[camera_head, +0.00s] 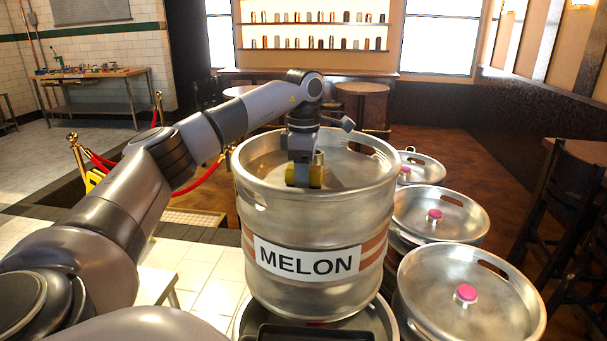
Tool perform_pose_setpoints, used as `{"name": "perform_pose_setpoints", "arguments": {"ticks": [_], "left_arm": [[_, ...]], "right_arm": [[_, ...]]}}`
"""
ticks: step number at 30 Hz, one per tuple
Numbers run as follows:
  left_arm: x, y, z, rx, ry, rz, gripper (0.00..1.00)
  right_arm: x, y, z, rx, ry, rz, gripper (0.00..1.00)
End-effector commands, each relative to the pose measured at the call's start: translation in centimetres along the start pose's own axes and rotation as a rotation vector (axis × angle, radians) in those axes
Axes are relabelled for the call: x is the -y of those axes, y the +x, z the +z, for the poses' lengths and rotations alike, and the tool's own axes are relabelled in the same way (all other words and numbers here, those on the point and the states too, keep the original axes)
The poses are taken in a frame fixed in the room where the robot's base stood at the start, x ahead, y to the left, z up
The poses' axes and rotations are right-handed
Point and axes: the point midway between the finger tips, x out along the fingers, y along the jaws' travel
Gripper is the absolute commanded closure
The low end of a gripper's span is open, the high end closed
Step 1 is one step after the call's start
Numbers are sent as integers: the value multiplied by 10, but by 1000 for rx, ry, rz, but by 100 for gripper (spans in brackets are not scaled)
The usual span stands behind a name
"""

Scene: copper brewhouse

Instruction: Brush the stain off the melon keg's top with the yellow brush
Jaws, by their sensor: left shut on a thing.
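The melon keg (330,222) is a large steel keg with a white MELON label on its front. It stands upright in the middle of the head view, on top of another keg. My left arm reaches in from the left, and my left gripper (304,160) points down over the keg's recessed top. It is shut on the yellow brush (303,178), which is low inside the rim. I cannot tell whether the brush touches the top. I see no clear stain on the part of the top that shows; the gripper and front rim hide some of it. My right gripper is not in view.
Several steel kegs with pink caps stand close on the right, such as the front right keg (480,315). A red rope barrier (205,178) is behind my left arm. Dark chairs (570,215) are at the far right. A workbench (92,80) stands at the back left.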

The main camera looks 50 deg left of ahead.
Motion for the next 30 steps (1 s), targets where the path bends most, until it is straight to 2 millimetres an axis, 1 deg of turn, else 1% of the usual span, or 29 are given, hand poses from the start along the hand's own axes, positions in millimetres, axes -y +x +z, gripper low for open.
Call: {"name": "perform_pose_setpoints", "arguments": {"ticks": [8,11,14,24,26,30], "left_arm": [[0,-2,20,1,3,1,84],[0,-2,23,1,0,1,84],[0,-2,21,1,-1,0,84],[0,1,-1,0,0,0,84],[0,1,0,0,0,0,84],[0,2,7,0,3,-1,84]], "right_arm": [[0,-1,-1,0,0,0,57],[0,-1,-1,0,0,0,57],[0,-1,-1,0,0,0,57],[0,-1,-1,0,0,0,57],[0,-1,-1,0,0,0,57],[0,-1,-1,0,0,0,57]]}}
